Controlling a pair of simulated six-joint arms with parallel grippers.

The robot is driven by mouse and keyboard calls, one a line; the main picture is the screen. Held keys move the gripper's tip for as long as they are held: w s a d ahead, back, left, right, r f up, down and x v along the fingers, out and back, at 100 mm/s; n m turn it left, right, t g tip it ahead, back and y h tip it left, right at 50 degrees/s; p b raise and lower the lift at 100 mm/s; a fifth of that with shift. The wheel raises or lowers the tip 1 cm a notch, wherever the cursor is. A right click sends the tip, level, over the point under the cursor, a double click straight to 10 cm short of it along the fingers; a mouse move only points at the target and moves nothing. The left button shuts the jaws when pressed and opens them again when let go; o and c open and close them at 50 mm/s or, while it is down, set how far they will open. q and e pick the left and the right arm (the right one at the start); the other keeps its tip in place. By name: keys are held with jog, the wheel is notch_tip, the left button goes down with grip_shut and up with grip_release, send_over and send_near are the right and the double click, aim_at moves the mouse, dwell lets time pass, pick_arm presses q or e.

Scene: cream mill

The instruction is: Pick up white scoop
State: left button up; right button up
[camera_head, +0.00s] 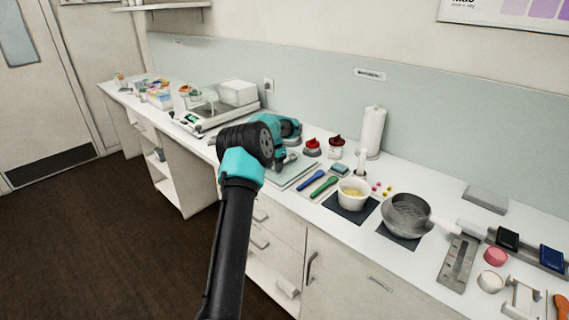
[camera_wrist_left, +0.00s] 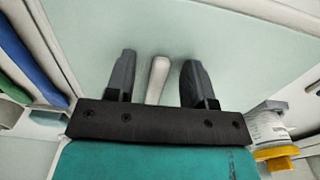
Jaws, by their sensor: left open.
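The white scoop shows in the left wrist view as a pale, slim handle (camera_wrist_left: 158,78) over a light green board (camera_wrist_left: 225,35). My left gripper (camera_wrist_left: 158,64) is open, with one dark finger on each side of the handle and a gap to both. In the head view my left gripper (camera_head: 280,157) is low over the pale board (camera_head: 298,172) on the counter. The arm hides much of that spot, and I cannot make out the scoop there. My right gripper is not in view.
Blue (camera_head: 311,177) and green (camera_head: 324,187) handled tools lie right of the board. Beyond them stand a white bowl (camera_head: 345,201) on a dark mat, a grey sieve (camera_head: 405,228), red-topped items (camera_head: 312,144) and a paper roll (camera_head: 371,130). A scale (camera_head: 196,122) stands left.

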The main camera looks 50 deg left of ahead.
pick_arm(q)
jog(key=shift+c, duration=0.2)
grip_shut()
dwell(0.5)
